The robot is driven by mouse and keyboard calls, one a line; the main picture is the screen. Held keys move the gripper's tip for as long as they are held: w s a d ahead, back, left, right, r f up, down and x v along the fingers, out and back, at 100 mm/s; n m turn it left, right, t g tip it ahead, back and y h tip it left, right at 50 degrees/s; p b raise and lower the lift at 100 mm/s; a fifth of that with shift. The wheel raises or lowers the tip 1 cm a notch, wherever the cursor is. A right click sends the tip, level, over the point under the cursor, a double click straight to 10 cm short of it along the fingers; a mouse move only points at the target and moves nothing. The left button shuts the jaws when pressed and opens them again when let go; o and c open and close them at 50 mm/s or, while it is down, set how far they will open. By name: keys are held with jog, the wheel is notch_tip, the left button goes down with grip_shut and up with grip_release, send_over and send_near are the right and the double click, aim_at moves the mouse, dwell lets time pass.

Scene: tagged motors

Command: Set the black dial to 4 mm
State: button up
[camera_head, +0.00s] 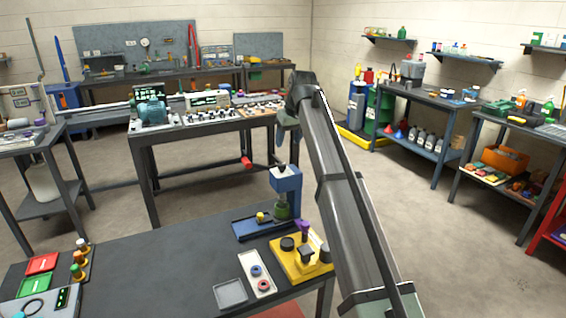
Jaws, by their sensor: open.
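A yellow fixture (300,262) stands near the right edge of the dark front table. A round black knob (287,243), which looks like the black dial, sits on its top left. Any scale or numbers on it are too small to read. A purple part (302,228) and another dark part (305,254) are also on the fixture. My gripper (283,158) hangs from the arm's far end, above and behind the fixture and near the top of the blue press. It is open and appears empty, apart from the dial. Its fingertips are small and hard to make out.
The blue press (284,190) stands behind the fixture, close under my gripper. Red and green pads (40,264) are at far left. The table's middle (150,262) is clear.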

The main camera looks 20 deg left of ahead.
aim_at(283, 164)
jog(key=x, duration=1.1)
jog(key=shift+a+f, duration=0.1)
jog(key=shift+f, duration=0.1)
jog(key=shift+c, duration=0.2)
jog(key=c, duration=1)
jog(key=shift+n, duration=0.5)
jog(key=n, duration=0.1)
jog(key=n+g, duration=0.1)
jog(key=n+y, duration=0.1)
jog(key=shift+w+n+g, duration=0.25)
jog(key=shift+n+g, duration=0.85)
jog(key=shift+n, duration=1.4)
